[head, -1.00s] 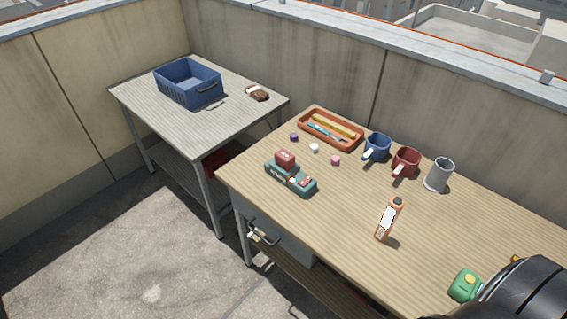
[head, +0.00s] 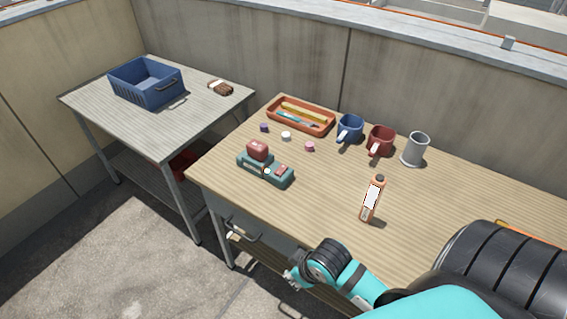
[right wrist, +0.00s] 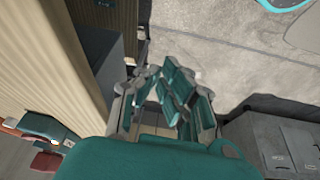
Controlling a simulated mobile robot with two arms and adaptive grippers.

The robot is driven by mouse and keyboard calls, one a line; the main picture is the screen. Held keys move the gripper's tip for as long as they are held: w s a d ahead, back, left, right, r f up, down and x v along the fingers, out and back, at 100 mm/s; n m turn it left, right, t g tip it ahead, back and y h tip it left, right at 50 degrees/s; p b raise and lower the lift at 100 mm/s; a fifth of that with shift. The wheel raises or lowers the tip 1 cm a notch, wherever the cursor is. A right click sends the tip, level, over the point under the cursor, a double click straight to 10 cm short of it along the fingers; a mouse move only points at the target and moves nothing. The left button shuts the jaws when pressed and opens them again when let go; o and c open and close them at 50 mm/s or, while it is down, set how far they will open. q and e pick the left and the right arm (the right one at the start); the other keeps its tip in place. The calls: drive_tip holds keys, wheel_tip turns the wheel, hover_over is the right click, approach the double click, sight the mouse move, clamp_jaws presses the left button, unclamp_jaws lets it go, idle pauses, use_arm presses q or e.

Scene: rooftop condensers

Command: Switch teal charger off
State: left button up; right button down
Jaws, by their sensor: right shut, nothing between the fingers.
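The teal charger (head: 270,172) sits near the left end of the wooden-topped table. A dark red block (head: 257,150) stands on its left part, and a smaller red piece (head: 281,169) is on its right part. I cannot make out the switch position. In the right wrist view the charger (right wrist: 45,128) shows small at the lower left. My right gripper (head: 293,278) is shut and empty in front of the table's front edge, apart from the charger. Its fingers show in the right wrist view (right wrist: 170,98). My left gripper is not in view.
A drawer handle (head: 240,229) sticks out below the tabletop.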

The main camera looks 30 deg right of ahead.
drive_tip(key=w+d+r+n+t, duration=0.1)
drive_tip(key=w+d+r+t, duration=0.1)
drive_tip(key=w+d+r, duration=0.6)
drive_tip(key=w+d+r+t+y, duration=0.1)
drive_tip(key=w+d+r+t, duration=0.1)
drive_tip(key=w+d+r, duration=0.7)
drive_tip(key=w+r, duration=0.3)
drive_tip(key=w, duration=0.1)
drive_tip(key=shift+n+t, duration=0.3)
drive_tip(key=shift+n, duration=0.1)
hover_over(284, 167)
drive_tip(key=f, duration=0.7)
drive_tip(key=shift+a+p, duration=0.3)
wheel_tip(284, 167, down, 2)
drive_tip(key=shift+d+f, duration=0.15)
drive_tip(key=shift+f, duration=0.1)
drive_tip(key=shift+d+f, duration=0.1)
drive_tip(key=shift+f, duration=0.6)
